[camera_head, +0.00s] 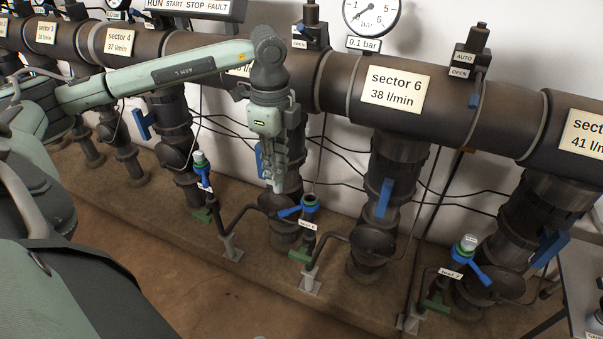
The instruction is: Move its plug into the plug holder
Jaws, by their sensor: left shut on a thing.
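My left gripper (277,186) points down beside the middle sampling tap. It is shut on a small pale thing at its fingertips, which looks like the plug but is mostly hidden by the fingers. The middle tap (310,206) has a green collar, a blue lever and a dark open top with no cap on it. The left tap (199,160) and the right tap (467,243) each have a pale cap on top. I cannot make out a plug holder for sure. My right gripper is not in view.
A large brown pipe (330,80) with sector labels runs across the back. Valves with blue handles (384,198) hang below it, with thin black cables behind. A grey bench (575,275) stands at the far right. The brown floor at the lower left is clear.

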